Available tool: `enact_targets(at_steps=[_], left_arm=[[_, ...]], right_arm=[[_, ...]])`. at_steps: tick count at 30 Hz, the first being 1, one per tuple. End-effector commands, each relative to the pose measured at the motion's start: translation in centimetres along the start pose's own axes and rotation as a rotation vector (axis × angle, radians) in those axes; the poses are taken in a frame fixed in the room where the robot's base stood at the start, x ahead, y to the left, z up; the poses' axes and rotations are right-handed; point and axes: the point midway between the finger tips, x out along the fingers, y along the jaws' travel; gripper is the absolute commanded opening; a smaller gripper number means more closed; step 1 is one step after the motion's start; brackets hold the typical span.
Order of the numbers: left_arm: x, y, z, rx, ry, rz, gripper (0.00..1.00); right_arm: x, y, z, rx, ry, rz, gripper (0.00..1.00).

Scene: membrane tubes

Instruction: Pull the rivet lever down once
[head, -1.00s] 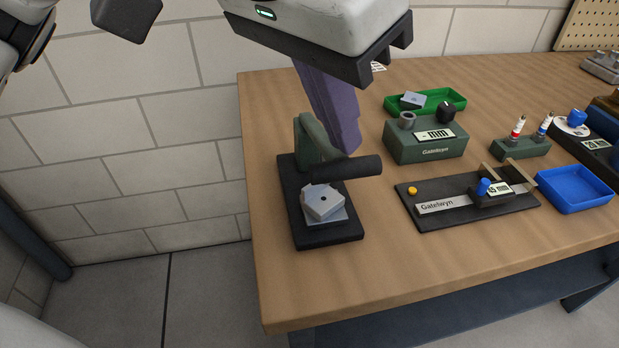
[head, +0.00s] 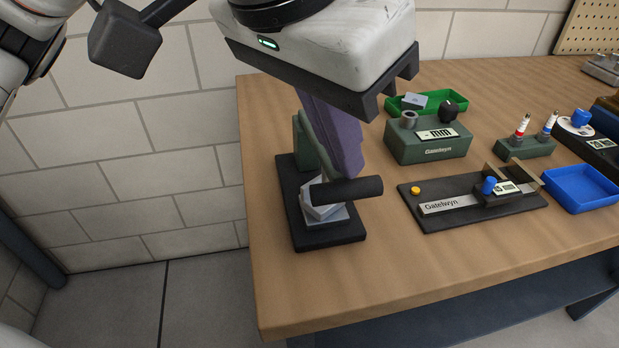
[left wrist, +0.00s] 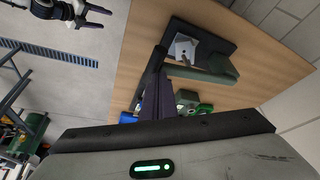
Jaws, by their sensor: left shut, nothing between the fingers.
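The rivet press is a black base (head: 330,238) with a green-grey body (head: 302,140) near the table's left edge. Its lever ends in a black cylindrical handle (head: 348,190), which sits low and crosses in front of the grey metal block (head: 325,213) on the base. My left gripper (head: 350,170), with purple fingers, is shut and empty, its tips at the back upper side of the handle. It looks to be touching the handle. The handle also shows in the left wrist view (left wrist: 150,78), beside the purple fingers. My right gripper (left wrist: 92,17) shows small there, its fingers apart.
To the right stand a green gauge box (head: 430,145), a green tray (head: 455,98), a black Gatelwyn fixture (head: 470,215) and a blue tray (head: 580,190). The table front (head: 400,270) is clear. A block wall stands behind and to the left.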

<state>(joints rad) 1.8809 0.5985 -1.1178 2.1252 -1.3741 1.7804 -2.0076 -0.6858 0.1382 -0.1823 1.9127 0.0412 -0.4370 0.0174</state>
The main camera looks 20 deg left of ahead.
Motion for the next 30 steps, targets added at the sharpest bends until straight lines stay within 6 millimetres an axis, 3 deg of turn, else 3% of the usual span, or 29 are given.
enact_targets(at_steps=[1, 11, 18, 30], left_arm=[[0.3, 0.1, 0.2, 0.001, -0.001, 0.001, 0.00], [0.3, 0.1, 0.2, 0.001, -0.001, 0.001, 0.00], [1.3, 0.3, 0.7, 0.002, -0.001, 0.001, 0.00], [0.9, 0.2, 0.5, 0.001, 0.000, 0.001, 0.00]], right_arm=[[0.4, -1.1, 0.7, 0.026, -0.007, -0.019, 0.60], [0.3, -1.1, 0.7, 0.027, -0.007, -0.019, 0.60], [1.0, -1.0, 1.4, 0.027, -0.008, -0.019, 0.60], [-0.3, -1.9, -1.3, 0.019, 0.015, -0.036, 0.60]])
